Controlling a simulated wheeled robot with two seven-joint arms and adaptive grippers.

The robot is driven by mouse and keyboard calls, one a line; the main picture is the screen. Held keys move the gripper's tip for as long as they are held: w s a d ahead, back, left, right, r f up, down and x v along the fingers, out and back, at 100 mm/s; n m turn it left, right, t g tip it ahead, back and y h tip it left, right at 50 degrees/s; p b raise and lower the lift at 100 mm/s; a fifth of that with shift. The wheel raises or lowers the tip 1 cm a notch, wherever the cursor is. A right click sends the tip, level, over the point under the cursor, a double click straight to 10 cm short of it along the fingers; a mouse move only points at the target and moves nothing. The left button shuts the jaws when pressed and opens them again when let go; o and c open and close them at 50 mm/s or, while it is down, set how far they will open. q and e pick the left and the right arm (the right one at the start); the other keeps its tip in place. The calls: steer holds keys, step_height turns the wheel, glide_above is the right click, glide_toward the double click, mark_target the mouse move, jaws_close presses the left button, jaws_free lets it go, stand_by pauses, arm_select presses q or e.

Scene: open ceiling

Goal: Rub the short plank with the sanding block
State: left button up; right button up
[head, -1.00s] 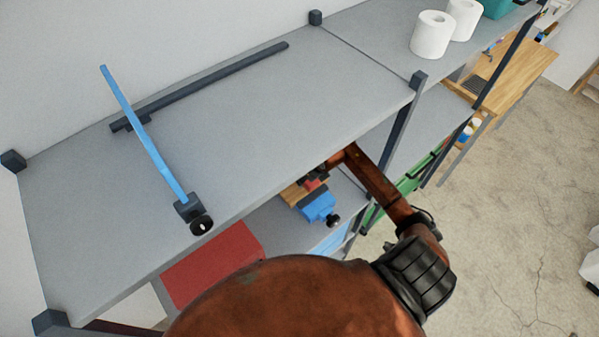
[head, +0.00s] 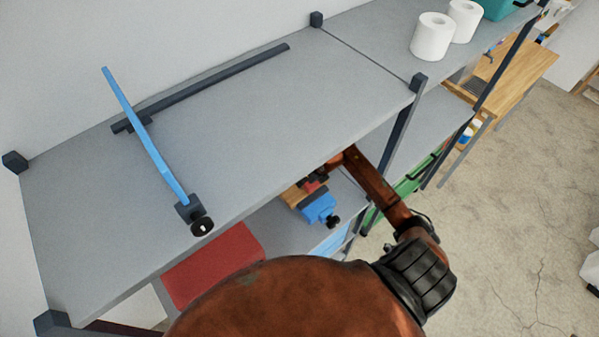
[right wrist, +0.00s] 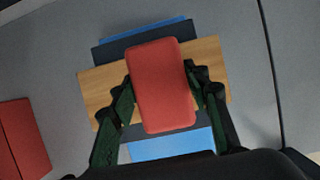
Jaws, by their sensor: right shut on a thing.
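The sanding block is a red block (right wrist: 162,85) in the right wrist view. My right gripper (right wrist: 160,88) is shut on it, one finger at each long side. The short plank (right wrist: 98,86) is light wood and lies crosswise under the block, in a blue and dark vise (right wrist: 170,150). Whether block and plank touch I cannot tell. In the head view the plank (head: 291,196) and the vise (head: 319,208) show on the lower shelf, partly hidden by the upper shelf and my arm. My left gripper is not in view.
The upper shelf (head: 240,120) overhangs the work spot and carries a blue and black bar clamp (head: 145,140). A red box (head: 212,265) lies on the lower shelf to the left. White paper rolls (head: 432,36) stand at the back right. A dark shelf post (head: 402,120) rises close to my right arm.

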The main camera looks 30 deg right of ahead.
steer(key=a, duration=0.3)
steer(key=shift+s+a+p, duration=0.15)
steer(key=shift+p, duration=0.15)
steer(key=shift+a+r, duration=0.1)
steer(key=shift+a, duration=0.15)
steer(key=shift+r+p, duration=0.5)
steer(key=shift+r, duration=0.35)
step_height(320, 180, up, 6)
steer(key=p, duration=0.3)
steer(key=shift+p, duration=0.35)
